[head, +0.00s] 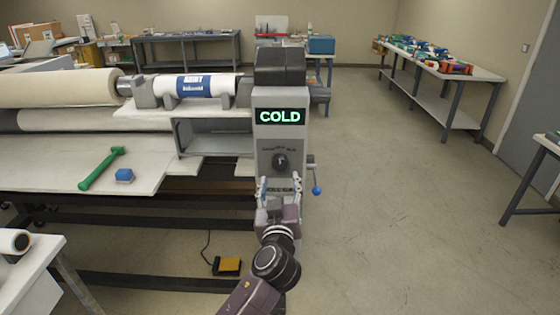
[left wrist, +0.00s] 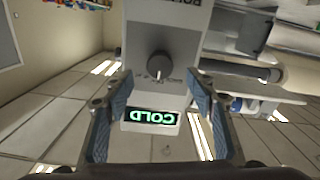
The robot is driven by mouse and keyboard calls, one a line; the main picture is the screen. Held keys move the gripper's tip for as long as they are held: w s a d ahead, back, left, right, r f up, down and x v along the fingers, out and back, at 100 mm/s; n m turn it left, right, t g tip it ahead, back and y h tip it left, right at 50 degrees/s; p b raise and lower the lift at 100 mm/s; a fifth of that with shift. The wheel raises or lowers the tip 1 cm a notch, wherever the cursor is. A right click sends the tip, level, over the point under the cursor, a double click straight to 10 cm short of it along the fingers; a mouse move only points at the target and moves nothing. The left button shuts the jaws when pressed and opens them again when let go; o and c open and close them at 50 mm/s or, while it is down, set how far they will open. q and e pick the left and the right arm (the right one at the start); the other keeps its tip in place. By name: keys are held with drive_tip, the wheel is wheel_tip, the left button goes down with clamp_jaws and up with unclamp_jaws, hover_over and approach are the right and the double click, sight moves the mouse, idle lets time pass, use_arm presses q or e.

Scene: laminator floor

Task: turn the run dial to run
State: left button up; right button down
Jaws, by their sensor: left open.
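The run dial (head: 281,161) is a dark round knob on the grey front of the laminator's end housing, under a screen (head: 279,117) that reads COLD in green. In the left wrist view the dial (left wrist: 158,66) appears upside down, with a pale mark on its rim and small lettering around it. My left gripper (head: 280,188) is open and empty, just below and in front of the dial in the head view. In the left wrist view its blue-padded fingers stand wide on either side, with the dial centred between them and apart from both. My right gripper is not in view.
A lever with a blue ball (head: 316,190) sticks out right of the housing, close to my left gripper. A yellow pedal (head: 229,265) is on the floor. The floor at right is clear.

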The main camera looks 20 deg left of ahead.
sight(280, 166)
use_arm(q)
drive_tip(key=p+x, duration=0.1)
drive_tip(key=x, duration=0.2)
drive_tip(key=p+x, duration=0.1)
drive_tip(key=x, duration=0.2)
drive_tip(key=shift+w+r, duration=0.1)
drive_tip(key=shift+r, duration=0.1)
drive_tip(key=shift+p+x, duration=0.3)
drive_tip(key=shift+x, duration=0.5)
drive_tip(key=shift+f, duration=0.1)
drive_tip(key=c, duration=1.1)
